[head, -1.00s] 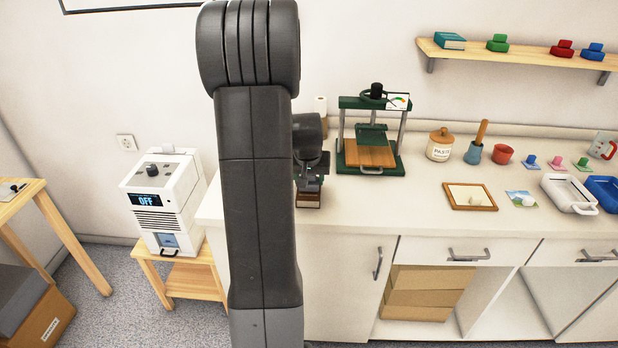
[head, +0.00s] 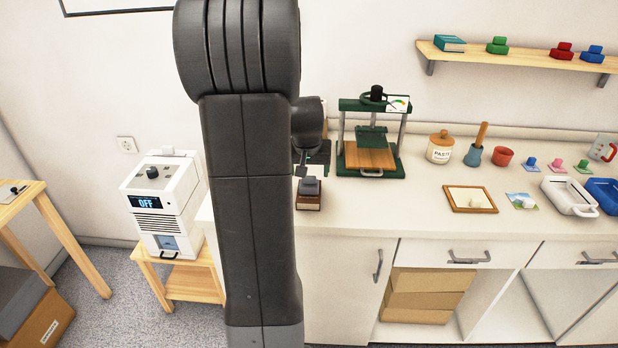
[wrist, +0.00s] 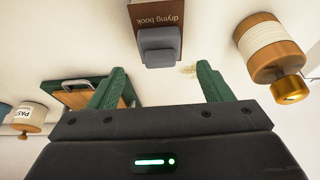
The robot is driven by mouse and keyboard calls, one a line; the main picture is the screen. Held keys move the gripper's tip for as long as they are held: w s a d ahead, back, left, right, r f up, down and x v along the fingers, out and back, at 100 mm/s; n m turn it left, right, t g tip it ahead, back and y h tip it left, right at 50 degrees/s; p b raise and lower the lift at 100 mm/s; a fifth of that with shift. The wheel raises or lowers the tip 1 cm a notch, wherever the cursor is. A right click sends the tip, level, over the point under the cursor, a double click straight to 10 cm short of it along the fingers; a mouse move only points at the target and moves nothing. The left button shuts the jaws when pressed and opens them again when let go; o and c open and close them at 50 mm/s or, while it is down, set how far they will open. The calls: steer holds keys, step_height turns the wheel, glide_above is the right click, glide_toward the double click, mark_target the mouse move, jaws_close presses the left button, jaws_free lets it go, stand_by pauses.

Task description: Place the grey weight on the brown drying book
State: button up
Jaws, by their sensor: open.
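The brown drying book (wrist: 150,14) lies on the counter, its printed title showing in the wrist view; it also shows in the head view (head: 308,206). The grey weight (wrist: 159,48) rests on the book, and in the head view it sits on top of it (head: 309,187). My gripper (wrist: 160,78) is open and empty, its green fingers apart, with the weight beyond the fingertips and clear of them. In the head view my arm hides part of the counter, and the gripper is above and behind the book.
A green press (head: 372,140) stands right of the book. A spool with a brass knob (wrist: 268,45) stands beside the book in the wrist view. A paste jar (head: 440,147), a framed picture (head: 470,198) and trays stand farther right. The counter front is clear.

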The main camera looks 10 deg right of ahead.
mark_target(309, 177)
steer(key=v, duration=0.6)
steer(key=shift+s, duration=0.1)
steer(key=x, duration=1.2)
steer(key=shift+f, duration=0.25)
steer(key=shift+r, duration=1.65)
